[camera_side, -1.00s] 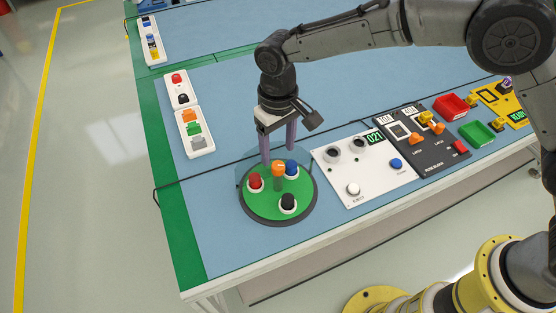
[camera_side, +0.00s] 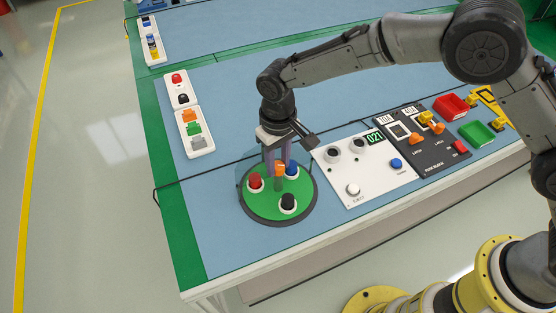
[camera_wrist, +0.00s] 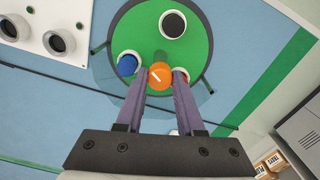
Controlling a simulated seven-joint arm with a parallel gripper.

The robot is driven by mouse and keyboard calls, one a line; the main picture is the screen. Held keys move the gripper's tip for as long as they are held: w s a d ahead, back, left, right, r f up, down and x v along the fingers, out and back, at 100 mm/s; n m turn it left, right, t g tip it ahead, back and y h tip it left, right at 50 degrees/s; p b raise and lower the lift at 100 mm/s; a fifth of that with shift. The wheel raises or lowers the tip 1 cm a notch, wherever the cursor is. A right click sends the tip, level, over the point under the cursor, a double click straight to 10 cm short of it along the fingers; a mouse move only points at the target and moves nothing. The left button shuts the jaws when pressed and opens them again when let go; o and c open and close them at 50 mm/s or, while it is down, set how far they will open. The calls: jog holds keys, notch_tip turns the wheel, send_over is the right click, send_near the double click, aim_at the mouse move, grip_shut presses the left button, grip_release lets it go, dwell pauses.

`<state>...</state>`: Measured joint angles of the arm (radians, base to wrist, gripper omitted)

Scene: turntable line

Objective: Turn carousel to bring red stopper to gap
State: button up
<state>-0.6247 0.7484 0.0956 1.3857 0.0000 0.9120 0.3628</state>
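The carousel is a round green disc (camera_side: 265,207) with a dark rim; it also shows in the wrist view (camera_wrist: 135,28). It carries a red stopper (camera_side: 255,182), a blue stopper (camera_side: 291,171) and a black stopper (camera_side: 288,202). An orange knob (camera_side: 280,170) stands at its middle. My gripper (camera_side: 278,165) points down over the carousel. In the wrist view its parted fingers flank the orange knob (camera_wrist: 160,76); clear contact does not show. The red stopper is mostly hidden behind the right finger there. A clear guard edges the disc; its gap is hard to make out.
A white panel (camera_side: 345,190) with dark sockets, buttons and a display stands right of the carousel. A dark panel (camera_side: 437,155) and red (camera_side: 450,105) and green (camera_side: 477,133) trays lie further right. White racks of coloured parts (camera_side: 194,132) stand at the left. The blue table between is clear.

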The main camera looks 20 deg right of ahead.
grip_shut()
dwell(1.0)
jog(key=shift+n, duration=3.1)
jog(key=shift+r+n, duration=0.1)
jog(key=shift+n, duration=8.9)
jog(key=o, duration=0.8)
grip_release()
